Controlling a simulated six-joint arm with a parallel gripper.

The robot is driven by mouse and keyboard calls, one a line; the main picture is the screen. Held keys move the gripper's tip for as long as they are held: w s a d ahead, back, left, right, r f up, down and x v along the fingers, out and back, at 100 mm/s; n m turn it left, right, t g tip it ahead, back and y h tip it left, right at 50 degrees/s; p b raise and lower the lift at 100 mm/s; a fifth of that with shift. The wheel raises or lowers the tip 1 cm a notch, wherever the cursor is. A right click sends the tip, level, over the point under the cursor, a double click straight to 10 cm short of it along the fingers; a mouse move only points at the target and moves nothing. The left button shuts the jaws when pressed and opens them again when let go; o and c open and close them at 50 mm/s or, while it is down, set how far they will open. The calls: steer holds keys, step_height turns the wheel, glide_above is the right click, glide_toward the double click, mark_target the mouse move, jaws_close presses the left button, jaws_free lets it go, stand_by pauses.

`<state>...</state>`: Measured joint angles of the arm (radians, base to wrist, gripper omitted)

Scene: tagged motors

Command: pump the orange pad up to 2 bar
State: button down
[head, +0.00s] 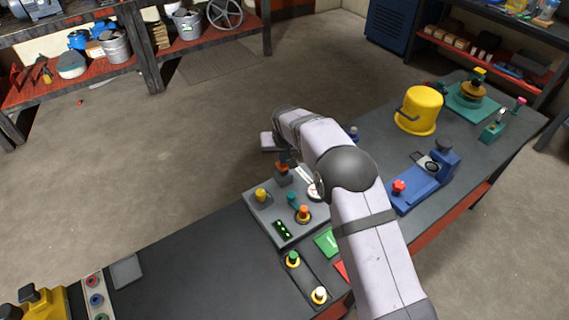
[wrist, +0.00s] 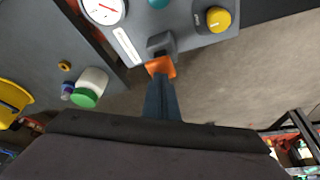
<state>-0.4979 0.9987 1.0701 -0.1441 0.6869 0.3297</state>
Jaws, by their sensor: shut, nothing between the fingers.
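The orange pad (wrist: 161,67) sits on a dark block at the edge of the grey control panel (head: 262,213). In the head view the gauge (head: 315,190) is partly hidden by my arm.
The panel carries a yellow knob (head: 261,195), a teal knob (head: 292,199), an orange knob (head: 304,213) and green lights (head: 282,229). A white jar with a green lid (wrist: 89,88) stands nearby. A yellow pot (head: 419,110) and blue device (head: 423,182) stand to the right.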

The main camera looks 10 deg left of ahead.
steer(key=shift+f+b, duration=0.5)
steer(key=shift+f, duration=0.45)
steer(key=shift+s+r, duration=0.1)
steer(key=shift+r+p, duration=0.9)
steer(key=shift+r, duration=0.6)
steer(key=shift+f, duration=0.1)
